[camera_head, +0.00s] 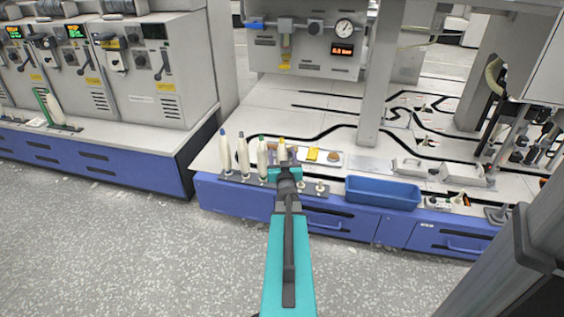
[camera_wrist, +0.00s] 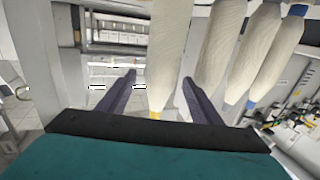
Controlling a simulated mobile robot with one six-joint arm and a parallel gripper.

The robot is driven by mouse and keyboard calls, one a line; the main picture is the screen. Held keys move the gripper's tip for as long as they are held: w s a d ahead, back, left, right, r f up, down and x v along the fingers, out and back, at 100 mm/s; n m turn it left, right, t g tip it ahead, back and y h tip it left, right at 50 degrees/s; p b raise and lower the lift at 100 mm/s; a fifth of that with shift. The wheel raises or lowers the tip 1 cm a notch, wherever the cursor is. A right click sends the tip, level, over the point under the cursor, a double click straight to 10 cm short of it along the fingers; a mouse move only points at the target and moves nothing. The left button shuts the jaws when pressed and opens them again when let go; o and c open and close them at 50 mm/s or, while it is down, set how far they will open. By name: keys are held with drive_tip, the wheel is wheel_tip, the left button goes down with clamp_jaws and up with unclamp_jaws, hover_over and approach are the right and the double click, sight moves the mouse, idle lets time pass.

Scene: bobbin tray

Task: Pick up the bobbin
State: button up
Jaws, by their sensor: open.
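Several cream bobbins stand upright in a row on a dark strip at the bench's front edge. The one with a yellow tip, the bobbin (camera_head: 282,150), is the right-most of the row in the head view, partly hidden by my gripper (camera_head: 282,159). In the wrist view this bobbin (camera_wrist: 169,50) appears between the two dark fingers of my open gripper (camera_wrist: 159,77), its yellow tip low in the picture. Gaps show on both sides, so the fingers are not closed on it. The task does not say which bobbin is meant.
A neighbouring green-tipped bobbin (camera_head: 262,158) stands close on the left. Empty pegs (camera_head: 320,188) lie to the right of my gripper. A blue tray (camera_head: 383,193) is further right. A yellow item (camera_head: 312,154) lies behind. A grey post (camera_head: 375,100) rises from the bench.

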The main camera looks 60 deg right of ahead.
idle(0.3)
drive_tip(key=shift+f+b+x, duration=0.25)
drive_tip(key=shift+b+x, duration=0.3)
drive_tip(key=shift+x, duration=0.5)
drive_tip(key=b+x, duration=0.1)
drive_tip(key=x, duration=0.2)
drive_tip(key=c, duration=1.2)
drive_tip(key=shift+r, duration=0.1)
